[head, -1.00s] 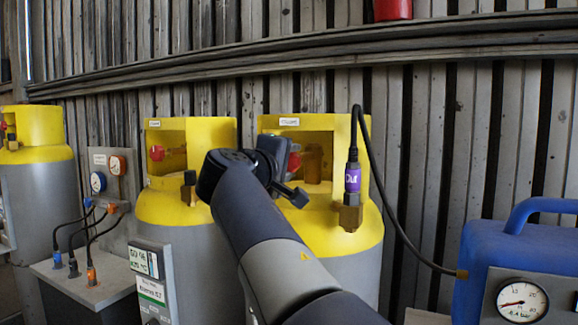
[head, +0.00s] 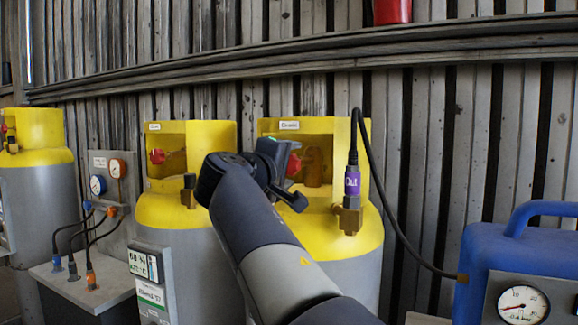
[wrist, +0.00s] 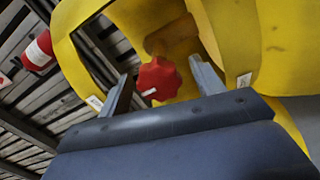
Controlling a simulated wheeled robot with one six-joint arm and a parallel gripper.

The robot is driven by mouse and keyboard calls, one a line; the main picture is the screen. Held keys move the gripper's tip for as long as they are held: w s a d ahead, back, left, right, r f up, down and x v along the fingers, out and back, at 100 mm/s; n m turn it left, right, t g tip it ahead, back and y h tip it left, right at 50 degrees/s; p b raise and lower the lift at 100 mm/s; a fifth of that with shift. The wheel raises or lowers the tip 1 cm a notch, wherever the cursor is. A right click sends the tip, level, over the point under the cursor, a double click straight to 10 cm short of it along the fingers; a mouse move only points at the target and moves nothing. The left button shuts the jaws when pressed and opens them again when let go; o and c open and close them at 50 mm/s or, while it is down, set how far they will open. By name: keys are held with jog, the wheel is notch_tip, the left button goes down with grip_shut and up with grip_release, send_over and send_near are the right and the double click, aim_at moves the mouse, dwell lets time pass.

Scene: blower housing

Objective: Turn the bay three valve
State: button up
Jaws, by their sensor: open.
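A red valve knob (head: 294,165) sits inside the open yellow collar of the right-hand cylinder (head: 340,262) in the head view. My gripper (head: 291,173) is at the collar's opening and hides part of the knob. In the wrist view the knob (wrist: 158,79) is a lobed red wheel with a white mark. My gripper (wrist: 160,67) is open there, with one finger on each side of the knob in the picture. I cannot tell whether either finger touches it. The collar label is too small to read.
A second yellow-collared cylinder with a red knob (head: 157,157) stands left. A brass fitting (head: 349,216) with a purple-tagged black hose is on the right-hand cylinder. A blue unit with a gauge (head: 522,303) stands right. A plank wall is behind.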

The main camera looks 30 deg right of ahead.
jog(key=v, duration=1)
jog(key=shift+s+a, duration=0.2)
jog(key=shift+a, duration=0.05)
jog(key=x, duration=1.1)
jog(key=shift+a, duration=0.1)
